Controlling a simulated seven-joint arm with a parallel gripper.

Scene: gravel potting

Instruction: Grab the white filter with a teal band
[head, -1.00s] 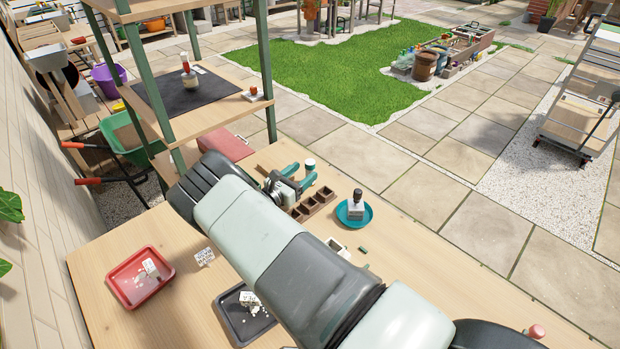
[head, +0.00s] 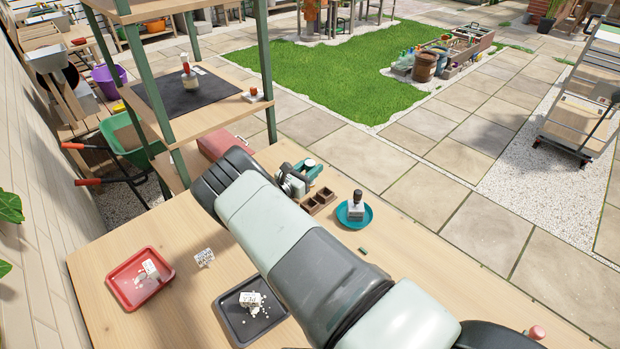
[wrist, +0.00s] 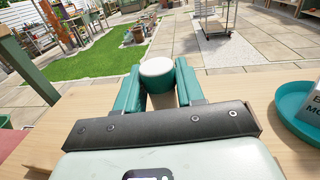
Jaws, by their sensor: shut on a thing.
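The white filter shows its round pale top in the wrist view (wrist: 157,67), between the fingertips of my gripper (wrist: 159,80). My gripper is shut on it, with one teal finger on each side. In the head view the filter's white top (head: 309,162) shows just at the teal fingers of my gripper (head: 302,171), above the far part of the table.
Brown square pots (head: 319,201) stand near my gripper. A teal saucer (head: 368,222) holds a dark-handled item. A red tray (head: 120,286) and a black tray (head: 228,318) lie nearer. A wooden shelf (head: 205,118) with green posts rises on the left.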

